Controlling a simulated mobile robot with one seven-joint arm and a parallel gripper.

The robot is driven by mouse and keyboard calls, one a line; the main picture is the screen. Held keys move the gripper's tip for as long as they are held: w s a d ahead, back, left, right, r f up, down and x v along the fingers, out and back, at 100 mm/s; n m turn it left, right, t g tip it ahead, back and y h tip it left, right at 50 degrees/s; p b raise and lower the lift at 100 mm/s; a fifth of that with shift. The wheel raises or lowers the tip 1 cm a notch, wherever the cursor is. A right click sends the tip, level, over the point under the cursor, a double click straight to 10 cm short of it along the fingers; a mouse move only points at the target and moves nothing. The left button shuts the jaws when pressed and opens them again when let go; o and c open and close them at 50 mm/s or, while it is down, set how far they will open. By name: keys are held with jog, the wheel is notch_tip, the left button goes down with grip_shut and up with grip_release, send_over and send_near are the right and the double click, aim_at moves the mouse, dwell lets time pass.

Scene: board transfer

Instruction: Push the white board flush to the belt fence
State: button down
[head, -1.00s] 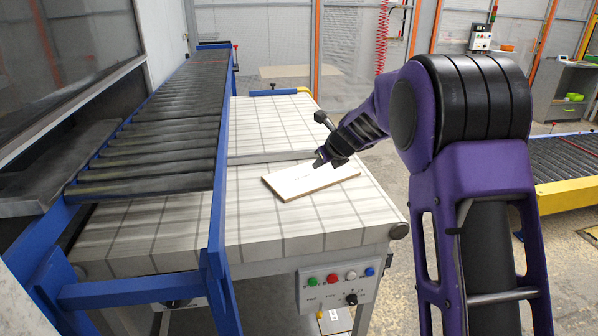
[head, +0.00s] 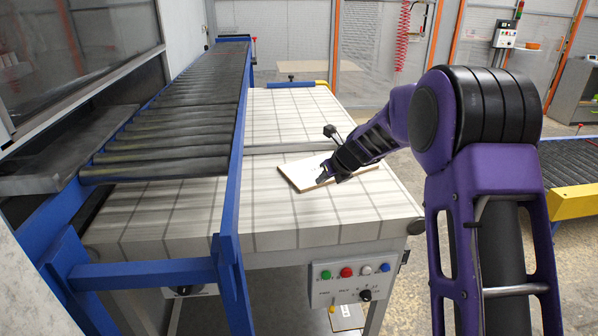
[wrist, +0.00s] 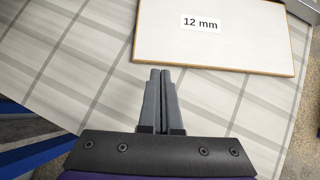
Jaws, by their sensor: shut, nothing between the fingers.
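The white board (head: 300,173) lies flat and angled on the pale checked belt surface (head: 270,215). In the wrist view the board (wrist: 235,45) has a brown edge and a "12 mm" label. My gripper (head: 322,179) is shut and empty, over or beside the board's near side in the head view. In the wrist view its fingertips (wrist: 160,71) are close to one long edge of the board; I cannot tell whether they touch. A blue rail (head: 233,170), perhaps the fence, runs left of the board with a gap between. My gripper hides part of the board.
A dark roller conveyor (head: 170,130) stands left beyond the blue rail. A control box (head: 350,282) with coloured buttons hangs at the table's front. A thin seam strip (head: 285,148) crosses the surface behind the board. The surface in front of the board is clear.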

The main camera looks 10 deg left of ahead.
aim_at(314, 188)
jog(key=shift+w+a+f+b, duration=0.1)
jog(key=shift+w+f+b, duration=0.05)
jog(key=shift+f+b, duration=0.45)
jog(key=shift+w+a+f+b, duration=0.15)
jog(key=shift+f+b, duration=0.3)
jog(key=shift+f, duration=0.25)
jog(key=shift+w+a+f+b, duration=0.1)
jog(key=shift+f+b, duration=0.4)
jog(key=shift+f, duration=0.15)
jog(key=shift+w+a+r+p, duration=0.1)
jog(key=shift+w+r+p, duration=0.1)
jog(key=shift+p, duration=0.1)
jog(key=shift+w+a+p, duration=0.35)
jog(key=shift+w+p, duration=0.05)
jog(key=shift+p, duration=0.25)
jog(key=shift+w+a, duration=0.1)
jog(key=shift+w, duration=0.05)
jog(key=shift+f, duration=0.15)
jog(key=shift+s+d+b, duration=0.55)
jog(key=shift+s+d, duration=0.25)
jog(key=shift+s, duration=0.15)
notch_tip(314, 188, up, 7)
jog(key=p, duration=0.7)
